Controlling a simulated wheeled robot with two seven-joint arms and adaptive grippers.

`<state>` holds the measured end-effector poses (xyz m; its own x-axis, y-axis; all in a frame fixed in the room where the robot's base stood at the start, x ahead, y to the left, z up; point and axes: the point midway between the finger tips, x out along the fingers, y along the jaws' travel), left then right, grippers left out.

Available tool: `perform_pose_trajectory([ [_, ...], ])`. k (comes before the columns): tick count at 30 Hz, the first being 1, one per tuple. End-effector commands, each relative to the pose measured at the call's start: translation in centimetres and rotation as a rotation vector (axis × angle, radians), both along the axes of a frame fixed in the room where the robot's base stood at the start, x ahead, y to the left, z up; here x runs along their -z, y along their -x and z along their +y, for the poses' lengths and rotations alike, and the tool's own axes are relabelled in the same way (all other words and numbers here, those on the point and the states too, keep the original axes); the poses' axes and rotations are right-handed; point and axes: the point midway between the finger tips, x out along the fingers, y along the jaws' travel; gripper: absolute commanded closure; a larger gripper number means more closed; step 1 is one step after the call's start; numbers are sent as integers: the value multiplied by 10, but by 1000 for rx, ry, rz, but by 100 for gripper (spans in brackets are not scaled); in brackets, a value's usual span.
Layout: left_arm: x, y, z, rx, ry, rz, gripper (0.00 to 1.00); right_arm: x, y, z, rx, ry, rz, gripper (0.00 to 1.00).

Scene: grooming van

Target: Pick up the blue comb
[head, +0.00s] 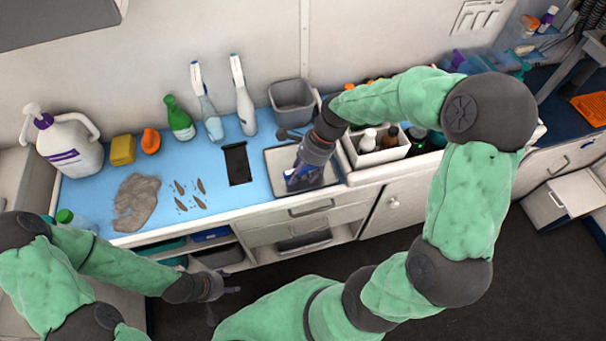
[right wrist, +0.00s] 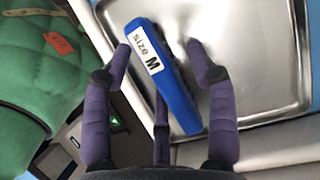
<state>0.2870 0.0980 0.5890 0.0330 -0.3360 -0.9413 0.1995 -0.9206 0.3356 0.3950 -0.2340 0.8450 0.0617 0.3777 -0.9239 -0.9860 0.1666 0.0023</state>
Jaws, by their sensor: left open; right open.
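The blue comb (right wrist: 170,80) shows in the right wrist view as a long blue bar with a white label reading "size M". It lies tilted over the shiny metal tray (right wrist: 262,85), its near end toward my palm. My right gripper (right wrist: 162,58) is open, with purple fingers on both sides of the comb and a gap at each side. In the head view my right gripper (head: 306,176) is low over the metal tray (head: 277,158) and mostly hides the comb. My left gripper (head: 222,292) is open and empty, below the counter front.
On the blue counter (head: 100,190) are a grey cloth (head: 136,203), a black flat item (head: 237,163) and several bottles along the wall. A grey bin (head: 292,102) stands behind the tray. A white caddy (head: 372,158) with bottles is close on the right.

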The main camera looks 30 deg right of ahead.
Motion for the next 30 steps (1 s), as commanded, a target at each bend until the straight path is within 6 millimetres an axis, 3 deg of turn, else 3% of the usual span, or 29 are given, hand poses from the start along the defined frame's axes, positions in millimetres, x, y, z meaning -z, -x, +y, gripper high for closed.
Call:
perform_pose_trajectory([
  [13, -2, 0, 0, 0, 0, 0, 48, 0, 0, 0, 0, 0, -1, 42],
  [14, -2, 0, 0, 0, 0, 0, 48, 0, 0, 0, 0, 0, -1, 48],
  [19, -2, 0, 0, 0, 0, 0, 48, 0, 0, 0, 0, 0, -1, 96],
  [30, -1, 0, 0, 0, 0, 0, 48, 0, 0, 0, 0, 0, -2, 99],
])
